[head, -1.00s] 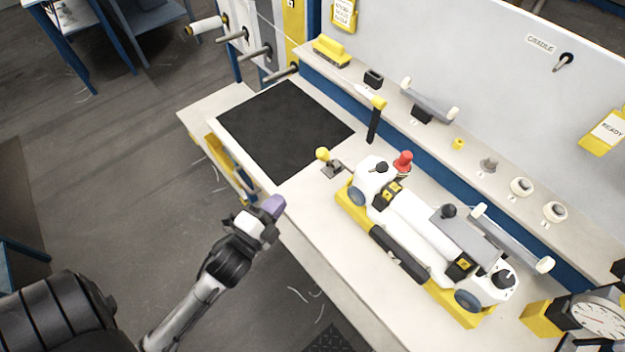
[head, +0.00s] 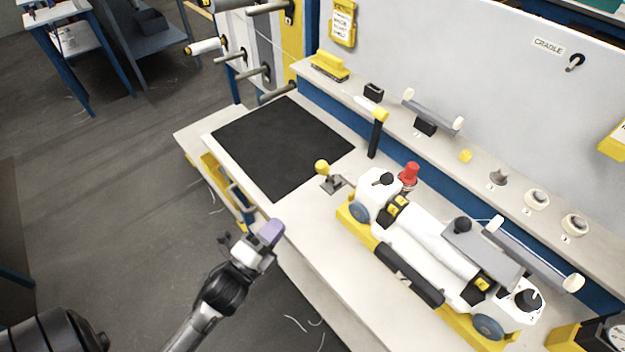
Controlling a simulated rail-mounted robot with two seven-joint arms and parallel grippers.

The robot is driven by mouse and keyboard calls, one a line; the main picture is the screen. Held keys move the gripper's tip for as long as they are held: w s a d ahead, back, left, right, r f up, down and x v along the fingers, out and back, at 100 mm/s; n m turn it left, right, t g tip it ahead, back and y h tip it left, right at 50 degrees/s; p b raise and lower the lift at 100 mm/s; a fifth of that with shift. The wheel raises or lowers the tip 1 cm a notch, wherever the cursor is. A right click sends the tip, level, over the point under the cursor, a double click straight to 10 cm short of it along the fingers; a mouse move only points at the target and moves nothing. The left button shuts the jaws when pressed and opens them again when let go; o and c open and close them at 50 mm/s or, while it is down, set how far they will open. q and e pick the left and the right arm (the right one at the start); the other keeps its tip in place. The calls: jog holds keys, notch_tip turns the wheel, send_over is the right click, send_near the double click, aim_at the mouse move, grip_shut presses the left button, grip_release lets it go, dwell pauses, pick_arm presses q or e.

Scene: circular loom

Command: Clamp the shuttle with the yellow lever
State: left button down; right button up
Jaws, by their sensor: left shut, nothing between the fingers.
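The shuttle (head: 425,252) is a long white body with black knobs at both ends. It lies in a yellow cradle base (head: 365,240) on the bench. The yellow lever (head: 322,167) has a round yellow knob on a short stem on a small plate, just left of the shuttle's far end. A red knob (head: 409,172) stands behind that end. My left gripper (head: 270,233), with purple fingertips, is shut and empty near the bench's front edge, below and left of the lever and apart from it. My right gripper is not in view.
A black mat (head: 283,148) lies on the bench left of the lever. A yellow-topped black post (head: 377,132) stands behind the lever. A back shelf (head: 480,168) carries small parts and a grey roller. A dial gauge sits at the lower right corner.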

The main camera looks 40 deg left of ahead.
aim_at(326, 174)
pick_arm(q)
jog(key=b+x, duration=0.1)
jog(key=x, duration=1.2)
jog(key=shift+w+r, duration=0.1)
jog(key=shift+w, duration=0.3)
